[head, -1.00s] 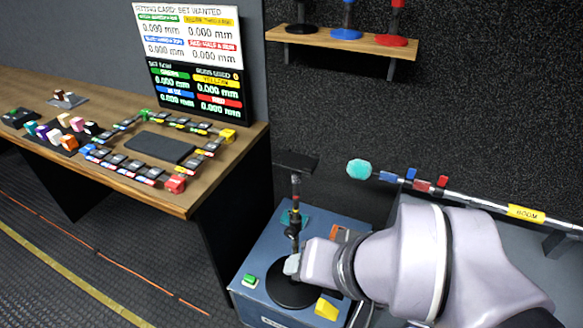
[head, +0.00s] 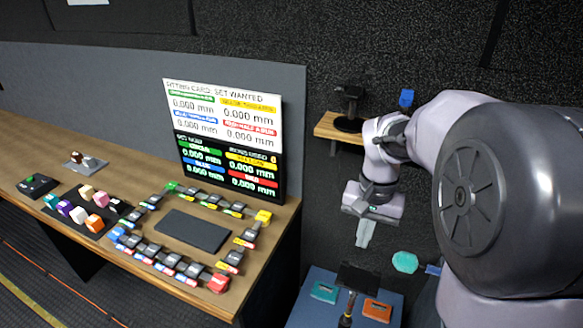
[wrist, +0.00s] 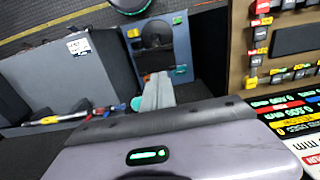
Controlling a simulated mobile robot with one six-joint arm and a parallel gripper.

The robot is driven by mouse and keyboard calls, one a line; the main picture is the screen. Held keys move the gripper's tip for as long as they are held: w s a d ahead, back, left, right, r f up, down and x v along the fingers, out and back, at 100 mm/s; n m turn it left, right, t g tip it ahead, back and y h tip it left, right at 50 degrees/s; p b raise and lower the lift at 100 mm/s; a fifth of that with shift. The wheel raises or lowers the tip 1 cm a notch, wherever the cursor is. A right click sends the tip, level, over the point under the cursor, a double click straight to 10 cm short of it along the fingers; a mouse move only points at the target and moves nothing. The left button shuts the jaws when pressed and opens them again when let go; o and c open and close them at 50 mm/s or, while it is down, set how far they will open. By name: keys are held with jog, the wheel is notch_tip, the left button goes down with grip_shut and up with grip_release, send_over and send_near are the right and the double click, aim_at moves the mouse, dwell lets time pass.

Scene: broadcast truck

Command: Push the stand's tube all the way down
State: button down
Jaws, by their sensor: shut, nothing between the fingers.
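The stand shows at the bottom of the head view, with its dark flat top plate (head: 357,278) above the dark tube (head: 346,312). Its lower part is cut off by the frame edge. My gripper (head: 364,236) points down, shut and empty, above the top plate in the picture and apart from it. In the wrist view, the pale fingers of my gripper (wrist: 157,92) lie together in front of the blue base plate (wrist: 181,30) with its round black foot. How far the tube is down cannot be told.
A teal button (head: 324,292) and an orange block (head: 377,310) flank the stand. A teal-tipped boom (head: 405,262) is close on the right. A wooden shelf (head: 328,130) is behind my arm. The wooden desk (head: 262,262) with tiles and a screen stands left.

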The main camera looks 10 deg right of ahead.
jog(key=w, duration=0.1)
jog(key=b, duration=0.2)
send_near(357, 280)
notch_tip(357, 280, down, 6)
jog(key=shift+r+b, duration=0.2)
jog(key=shift+b, duration=0.6)
jog(key=shift+w+f, duration=0.1)
jog(key=shift+f, duration=0.55)
notch_tip(357, 280, down, 15)
jog(key=b, duration=1.1)
jog(key=shift+s+f, duration=0.2)
jog(key=shift+s, duration=0.05)
